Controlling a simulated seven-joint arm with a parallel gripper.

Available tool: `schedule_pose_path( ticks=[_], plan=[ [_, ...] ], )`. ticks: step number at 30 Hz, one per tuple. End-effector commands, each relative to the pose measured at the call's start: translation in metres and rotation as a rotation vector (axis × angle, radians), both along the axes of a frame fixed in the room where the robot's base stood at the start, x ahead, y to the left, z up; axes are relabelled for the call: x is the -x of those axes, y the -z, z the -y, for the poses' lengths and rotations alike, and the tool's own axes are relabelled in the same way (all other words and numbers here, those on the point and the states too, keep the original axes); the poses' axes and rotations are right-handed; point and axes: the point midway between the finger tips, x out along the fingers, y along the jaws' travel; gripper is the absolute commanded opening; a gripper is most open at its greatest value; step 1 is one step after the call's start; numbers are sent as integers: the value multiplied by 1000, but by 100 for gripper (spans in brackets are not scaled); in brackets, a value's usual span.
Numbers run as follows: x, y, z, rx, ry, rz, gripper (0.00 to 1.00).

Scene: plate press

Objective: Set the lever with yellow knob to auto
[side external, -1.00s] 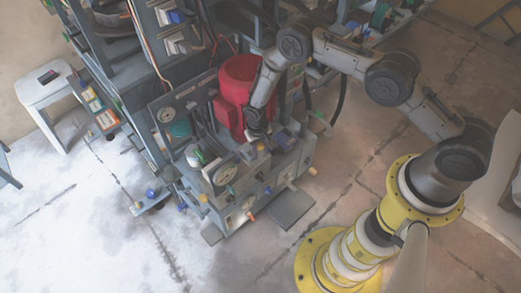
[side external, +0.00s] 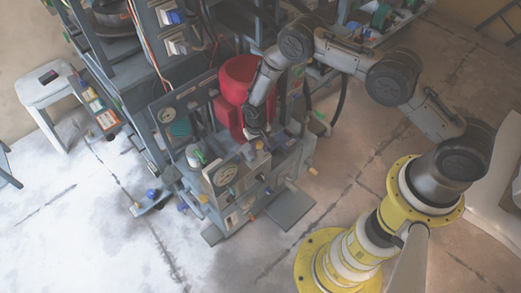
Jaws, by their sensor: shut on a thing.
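The lever with the yellow knob (side external: 259,145) is on the top front of the grey press machine (side external: 285,172). It is small here, and its lower part and any auto mark cannot be read. My gripper (side external: 256,137) reaches down from above, right at the yellow knob, and is shut on it. The fingers are small and partly hidden by my wrist, so the exact grip on the lever is hard to see.
A red rounded housing (side external: 238,88) stands just behind my gripper. A white stool (side external: 47,88) stands far left.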

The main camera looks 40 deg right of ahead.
Motion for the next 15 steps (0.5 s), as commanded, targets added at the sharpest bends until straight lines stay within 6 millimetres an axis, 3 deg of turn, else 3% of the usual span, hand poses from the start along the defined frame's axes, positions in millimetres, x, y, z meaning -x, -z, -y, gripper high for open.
schedule_pose_path(
  ticks=[1, 15],
  plan=[
    [-10, -7, 0, -2, 2, 16, 0],
    [-39, -19, 0, -3, -1, 24, 0]
  ],
)
